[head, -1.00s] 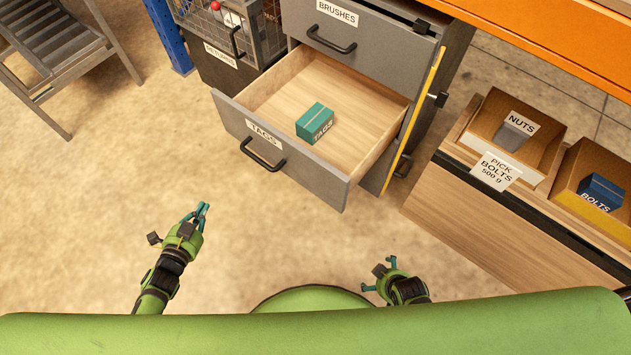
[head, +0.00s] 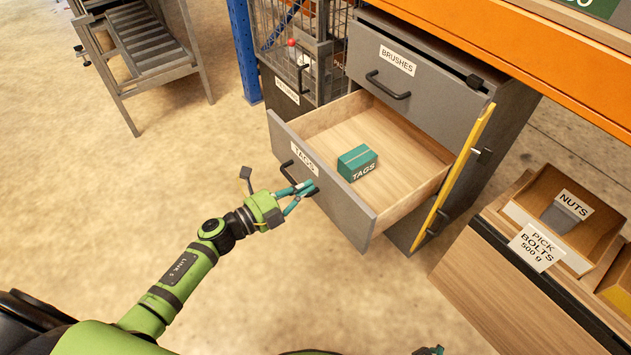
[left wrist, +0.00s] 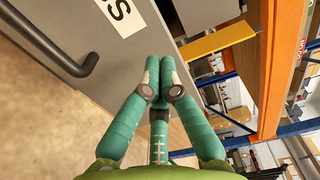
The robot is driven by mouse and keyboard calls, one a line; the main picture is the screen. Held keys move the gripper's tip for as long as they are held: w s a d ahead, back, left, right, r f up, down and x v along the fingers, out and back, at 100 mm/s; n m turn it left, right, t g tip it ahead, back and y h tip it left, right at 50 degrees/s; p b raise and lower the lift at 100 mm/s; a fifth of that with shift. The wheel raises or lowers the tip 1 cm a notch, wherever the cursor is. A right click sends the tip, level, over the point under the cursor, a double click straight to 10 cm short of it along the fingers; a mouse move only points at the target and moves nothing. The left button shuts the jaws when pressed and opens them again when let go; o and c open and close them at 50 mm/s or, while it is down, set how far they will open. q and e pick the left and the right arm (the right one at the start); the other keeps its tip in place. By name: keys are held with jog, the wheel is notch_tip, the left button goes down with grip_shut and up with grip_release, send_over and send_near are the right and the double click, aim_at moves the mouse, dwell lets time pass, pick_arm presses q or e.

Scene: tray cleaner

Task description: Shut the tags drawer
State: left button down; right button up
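The tags drawer (head: 346,212) stands pulled out of the grey cabinet, with its label and dark handle on the front. A teal tags box (head: 357,163) lies inside it. My left gripper (head: 313,187) is at the outer face of the drawer front, right of the handle; contact cannot be told. In the left wrist view, its fingertips (left wrist: 159,68) are together with nothing between them, in front of the grey drawer front (left wrist: 120,58). The handle (left wrist: 62,55) is left of the fingers. Only a sliver of my right gripper (head: 430,350) shows at the bottom edge.
A yellow-edged panel (head: 460,170) stands right of the open drawer. A wooden unit with a nuts bin (head: 568,215) is at the right. A metal rack (head: 150,50) stands back left. The floor before the drawer is clear.

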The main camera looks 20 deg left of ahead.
aim_at(325, 176)
pick_arm(q)
jog(key=x, duration=0.3)
jog(key=shift+d, duration=0.1)
jog(key=shift+w+d, duration=0.1)
jog(key=shift+w, duration=0.05)
pick_arm(e)
jog(key=shift+w+r, duration=0.15)
jog(key=shift+r, duration=0.35)
